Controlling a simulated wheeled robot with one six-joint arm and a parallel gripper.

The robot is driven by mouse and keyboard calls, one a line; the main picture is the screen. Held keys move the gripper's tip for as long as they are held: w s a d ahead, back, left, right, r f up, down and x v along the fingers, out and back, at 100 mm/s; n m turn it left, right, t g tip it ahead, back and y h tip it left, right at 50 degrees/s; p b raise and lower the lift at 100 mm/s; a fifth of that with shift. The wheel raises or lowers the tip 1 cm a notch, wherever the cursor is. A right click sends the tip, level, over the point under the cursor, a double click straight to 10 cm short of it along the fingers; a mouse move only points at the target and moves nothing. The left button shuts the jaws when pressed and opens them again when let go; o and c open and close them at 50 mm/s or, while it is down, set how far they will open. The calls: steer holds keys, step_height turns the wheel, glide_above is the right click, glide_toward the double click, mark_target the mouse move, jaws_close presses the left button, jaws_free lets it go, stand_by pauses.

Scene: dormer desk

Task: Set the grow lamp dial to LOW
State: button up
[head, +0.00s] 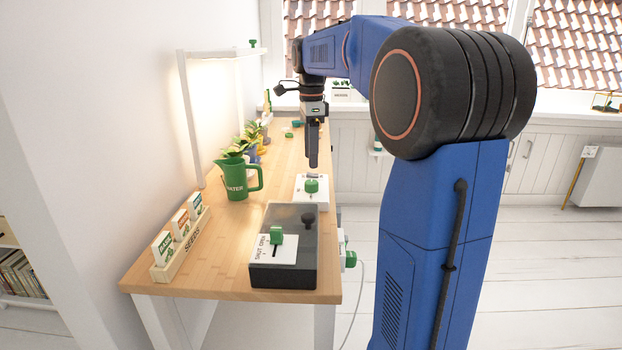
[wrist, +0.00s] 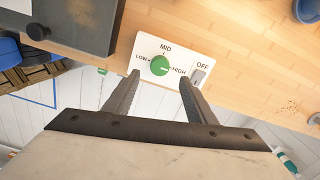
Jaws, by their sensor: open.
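The grow lamp dial is a round green knob (wrist: 160,65) on a white panel (wrist: 181,48), with LOW at left, MID at top and HIGH at right. A pale mark on the knob seems to point toward HIGH. In the head view the green knob (head: 312,185) stands on its white box near the desk's right edge. My gripper (wrist: 157,83) is open and empty, its fingers in front of the knob and apart from it. In the head view my gripper (head: 313,160) hangs pointing down above the dial box. The grow lamp (head: 221,54) is lit over the desk.
A rocker switch (wrist: 198,76) marked OFF sits right of the dial. A dark box (head: 300,232) with a green SHUT/OPEN slider stands in front. A green watering jug (head: 237,178) and a seed tray (head: 182,244) are at left. Bare desk lies between.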

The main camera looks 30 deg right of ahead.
mark_target(311, 182)
step_height(311, 182, down, 8)
steer(key=shift+f, duration=0.1)
stand_by(0.4)
steer(key=c, duration=1)
